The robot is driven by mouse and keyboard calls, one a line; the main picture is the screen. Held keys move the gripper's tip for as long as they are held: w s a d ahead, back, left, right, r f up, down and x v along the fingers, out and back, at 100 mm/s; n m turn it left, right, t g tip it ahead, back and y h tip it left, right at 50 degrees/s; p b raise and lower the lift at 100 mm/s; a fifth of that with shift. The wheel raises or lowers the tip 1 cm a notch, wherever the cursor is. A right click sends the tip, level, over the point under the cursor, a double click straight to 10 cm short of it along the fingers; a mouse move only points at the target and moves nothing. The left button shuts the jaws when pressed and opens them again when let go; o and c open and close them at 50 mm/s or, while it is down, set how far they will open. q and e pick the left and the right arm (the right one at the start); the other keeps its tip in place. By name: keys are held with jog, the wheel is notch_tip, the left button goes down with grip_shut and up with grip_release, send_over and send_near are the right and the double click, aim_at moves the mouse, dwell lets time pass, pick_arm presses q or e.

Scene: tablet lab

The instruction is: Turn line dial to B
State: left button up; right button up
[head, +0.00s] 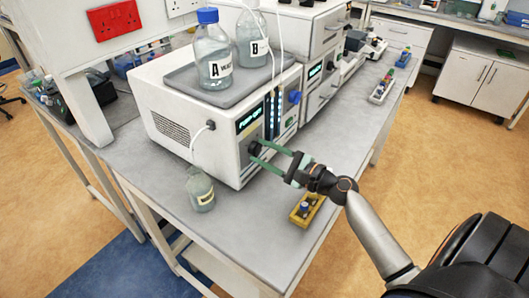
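The white pump unit (184,148) stands on the grey bench with a lit display on its front. A dark round dial (254,148), which I take to be the line dial, sits on that front below the display. Its pointer and any letters are too small to read. My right gripper (255,151) has green fingers spread apart, one above and one below the dial, with the tips at the front panel. I cannot tell whether they touch the dial. Bottles marked A (213,68) and B (251,48) stand on top. My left gripper is not in view.
A yellow tray (307,211) lies below my wrist. A blue knob (294,97) sits on the panel further right. The bench front is mostly clear.

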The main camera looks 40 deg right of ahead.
jog(key=o, duration=0.4)
jog(key=shift+c, duration=0.2)
jog(key=shift+s, duration=0.1)
jog(key=b+v, duration=0.3)
jog(key=v, duration=0.9)
jog(key=shift+s, duration=0.15)
jog(key=shift+d, duration=0.1)
